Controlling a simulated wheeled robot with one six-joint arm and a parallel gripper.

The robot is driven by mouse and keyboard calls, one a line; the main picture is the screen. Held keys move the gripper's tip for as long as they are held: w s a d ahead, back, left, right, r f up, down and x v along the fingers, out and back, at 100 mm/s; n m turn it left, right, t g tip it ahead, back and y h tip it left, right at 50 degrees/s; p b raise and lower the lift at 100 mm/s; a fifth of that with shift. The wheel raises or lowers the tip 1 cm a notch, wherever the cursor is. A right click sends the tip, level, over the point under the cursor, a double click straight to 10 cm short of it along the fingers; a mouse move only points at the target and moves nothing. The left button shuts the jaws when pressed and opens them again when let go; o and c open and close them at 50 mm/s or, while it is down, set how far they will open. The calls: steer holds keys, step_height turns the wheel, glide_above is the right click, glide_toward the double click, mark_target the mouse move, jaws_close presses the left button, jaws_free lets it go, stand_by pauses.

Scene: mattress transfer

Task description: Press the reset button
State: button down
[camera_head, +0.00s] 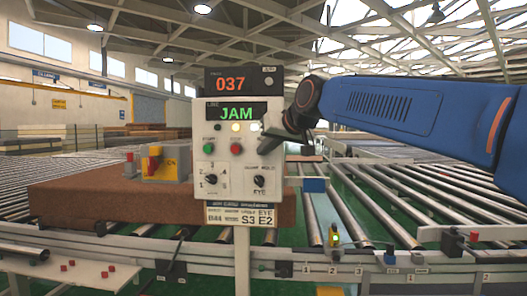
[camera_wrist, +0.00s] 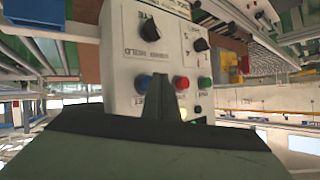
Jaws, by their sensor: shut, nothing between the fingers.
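A white control panel (camera_head: 221,172) stands on a post, with a display reading 037 above a green JAM display (camera_head: 237,112). Its green button (camera_head: 208,148) and red button (camera_head: 236,149) show in the head view. In the wrist view, which is turned over, a blue button (camera_wrist: 143,83) with a label ending in "ET" sits beside the red button (camera_wrist: 181,83) and green button (camera_wrist: 204,83). My gripper (camera_head: 268,133) is at the panel's right side and hides the blue button in the head view. The shut fingertips (camera_wrist: 163,92) appear close to the blue button; contact cannot be told.
Two rotary knobs (camera_head: 259,181) sit low on the panel. A brown mattress (camera_head: 100,197) lies on the roller conveyor behind it. A yellow box with a red switch (camera_head: 160,166) stands at left. Conveyor rails (camera_head: 350,254) run across the front.

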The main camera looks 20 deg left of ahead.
steer(key=shift+w, duration=0.25)
steer(key=shift+w+a, duration=0.25)
steer(key=shift+w, duration=0.6)
stand_by(1.2)
steer(key=shift+s, duration=0.1)
steer(key=shift+s+d, duration=0.15)
steer(key=shift+s, duration=0.45)
steer(key=shift+s+d, duration=0.15)
steer(key=shift+s, duration=0.4)
steer(key=s, duration=0.2)
steer(key=s+d, duration=0.1)
steer(key=s, duration=0.2)
stand_by(0.4)
steer(key=shift+d, duration=0.1)
stand_by(0.5)
